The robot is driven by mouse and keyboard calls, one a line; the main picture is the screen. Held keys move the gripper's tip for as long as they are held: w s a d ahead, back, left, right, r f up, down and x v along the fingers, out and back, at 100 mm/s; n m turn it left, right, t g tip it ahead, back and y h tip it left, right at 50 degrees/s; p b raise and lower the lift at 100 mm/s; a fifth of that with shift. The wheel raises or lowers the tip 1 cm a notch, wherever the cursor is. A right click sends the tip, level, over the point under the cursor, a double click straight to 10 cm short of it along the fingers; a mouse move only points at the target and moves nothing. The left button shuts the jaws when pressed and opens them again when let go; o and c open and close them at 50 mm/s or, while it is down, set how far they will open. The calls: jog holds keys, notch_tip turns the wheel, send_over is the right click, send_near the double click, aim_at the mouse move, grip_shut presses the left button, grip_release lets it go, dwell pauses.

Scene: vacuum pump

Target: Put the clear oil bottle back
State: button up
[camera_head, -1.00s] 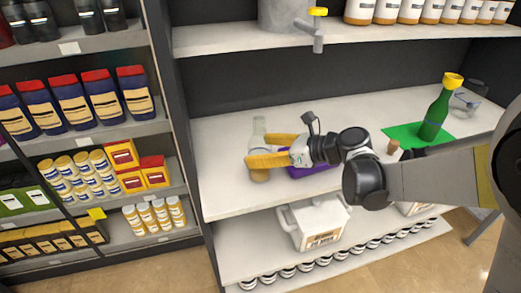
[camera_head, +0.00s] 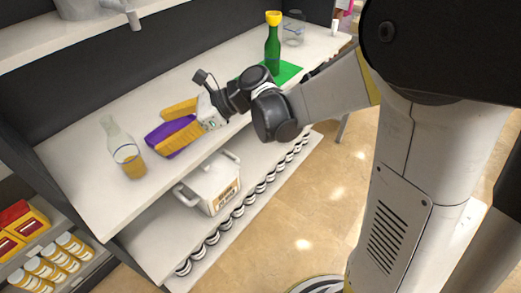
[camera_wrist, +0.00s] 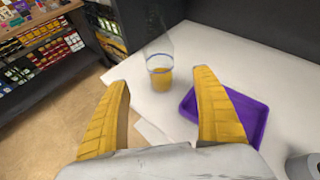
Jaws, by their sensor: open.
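The clear oil bottle (camera_head: 126,150) stands upright on the left part of the white shelf board, with yellow oil in its lower part. In the wrist view the bottle (camera_wrist: 160,72) stands ahead of my fingertips, apart from them. My gripper (camera_head: 170,126) is open and empty, to the right of the bottle, with its yellow fingers over a purple tray (camera_head: 153,137). The purple tray also shows in the wrist view (camera_wrist: 258,125), partly behind the right finger.
A green mat (camera_head: 288,72) bears a green bottle (camera_head: 272,50) with a yellow top at the far right, near a clear glass vessel (camera_head: 293,28). A white container (camera_head: 212,185) and a row of small jars stand on the shelf below. The board around the clear bottle is bare.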

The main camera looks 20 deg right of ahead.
jog(key=s+d+n+t+h, duration=0.2)
jog(key=s+d+n+h, duration=0.4)
jog(key=s+d+n, duration=0.2)
jog(key=s+d+f+n+t+h, duration=0.1)
jog(key=s+d+n+h, duration=0.5)
jog(key=d, duration=0.9)
jog(key=s+n, duration=0.3)
jog(key=n, duration=0.2)
jog(key=shift+n+t+h, duration=0.3)
jog(key=shift+n+t, duration=0.1)
